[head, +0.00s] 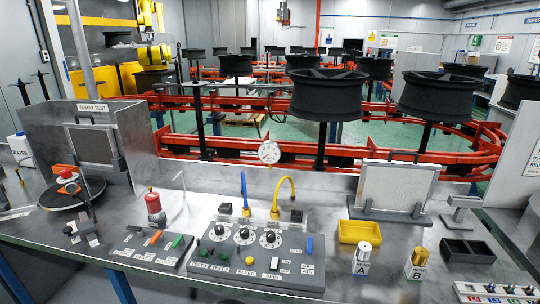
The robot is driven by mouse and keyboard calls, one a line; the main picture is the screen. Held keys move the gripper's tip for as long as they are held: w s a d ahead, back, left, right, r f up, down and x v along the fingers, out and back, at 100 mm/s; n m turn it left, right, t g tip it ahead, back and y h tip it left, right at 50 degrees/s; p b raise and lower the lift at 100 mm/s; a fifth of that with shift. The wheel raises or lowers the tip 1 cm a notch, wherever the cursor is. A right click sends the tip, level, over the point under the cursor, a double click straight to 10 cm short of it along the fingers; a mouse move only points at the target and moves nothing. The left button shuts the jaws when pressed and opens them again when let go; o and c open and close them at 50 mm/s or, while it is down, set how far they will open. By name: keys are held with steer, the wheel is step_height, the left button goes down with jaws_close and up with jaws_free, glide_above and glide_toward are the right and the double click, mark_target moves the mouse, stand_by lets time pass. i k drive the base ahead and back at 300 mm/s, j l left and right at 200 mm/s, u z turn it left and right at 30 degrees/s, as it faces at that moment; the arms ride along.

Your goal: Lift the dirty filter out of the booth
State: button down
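The spray test booth (42,128) stands at the left end of the bench, a grey box labelled SPRAY TEST. A dark grey framed panel (92,146), which looks like the dirty filter, sits upright in its back wall. A paler, whitish framed panel (397,187) stands upright in a grey holder on the right of the bench. My gripper is not in view.
In front of the booth are a round dark plate (62,196) and an orange-and-grey tool (68,180). A red bottle (155,207), control boxes (245,252) and a yellow tray (360,231) occupy the bench. Wheels on a red conveyor stand behind.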

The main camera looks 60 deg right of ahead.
mark_target(93, 144)
steer(key=i+j+u, duration=0.4)
steer(key=i, duration=0.45)
steer(key=i+u, duration=0.4)
steer(key=i, duration=0.5)
steer(key=i+z, duration=0.15)
steer(key=i, duration=0.35)
steer(key=i+j+z, duration=0.15)
steer(key=i, duration=0.35)
steer(key=i+j+z, duration=0.15)
steer(key=i, duration=0.35)
steer(key=i+j+z, duration=0.15)
steer(key=i+z, duration=0.15)
steer(key=z, duration=0.2)
steer(key=i+j+z, duration=0.25)
steer(key=z, duration=0.2)
steer(key=i+j+z, duration=0.2)
steer(key=j+z, duration=0.3)
steer(key=i+j+z, duration=0.15)
steer(key=j+z, duration=0.3)
steer(key=l, duration=0.1)
